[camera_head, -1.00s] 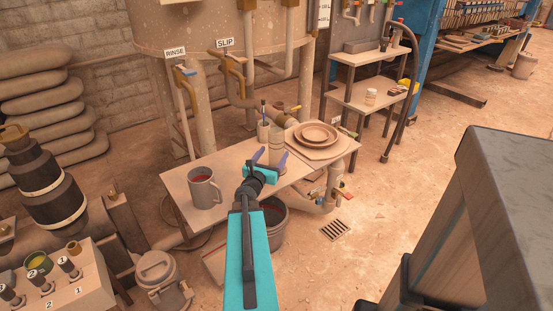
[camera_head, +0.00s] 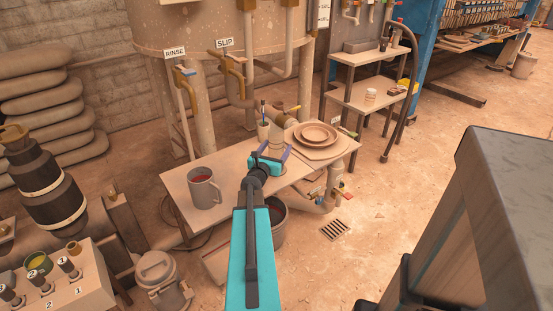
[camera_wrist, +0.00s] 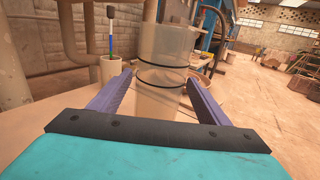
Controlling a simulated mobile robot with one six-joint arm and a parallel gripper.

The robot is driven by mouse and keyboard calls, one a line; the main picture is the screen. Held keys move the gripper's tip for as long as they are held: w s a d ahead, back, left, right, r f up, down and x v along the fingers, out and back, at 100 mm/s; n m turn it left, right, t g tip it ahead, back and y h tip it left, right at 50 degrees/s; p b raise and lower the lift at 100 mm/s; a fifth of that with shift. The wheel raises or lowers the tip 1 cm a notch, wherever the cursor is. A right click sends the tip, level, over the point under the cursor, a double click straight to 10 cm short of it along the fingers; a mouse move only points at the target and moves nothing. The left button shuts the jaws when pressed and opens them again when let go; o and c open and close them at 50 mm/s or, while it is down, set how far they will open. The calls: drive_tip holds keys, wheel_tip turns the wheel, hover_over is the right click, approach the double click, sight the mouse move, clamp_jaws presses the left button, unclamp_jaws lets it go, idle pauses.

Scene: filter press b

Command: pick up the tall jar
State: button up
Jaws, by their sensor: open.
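The tall jar (camera_wrist: 164,72) is a clear, pale cylinder with dark bands, standing upright in the wrist view. In the head view the jar (camera_head: 278,137) stands on the work table and is partly hidden by my gripper. My gripper (camera_head: 270,155) is open, with its purple fingers on the left and right sides of the jar. In the wrist view the jar appears between the fingers of my gripper (camera_wrist: 160,80). I cannot tell whether either finger touches it. The jar's base is hidden from view.
A grey mug (camera_head: 204,189) with red contents stands left on the table (camera_head: 178,187). Stacked plates (camera_head: 316,133) lie to the right. A tank with pipes rises behind.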

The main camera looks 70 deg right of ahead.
drive_tip(key=c, duration=1.6)
drive_tip(key=shift+o, duration=0.2)
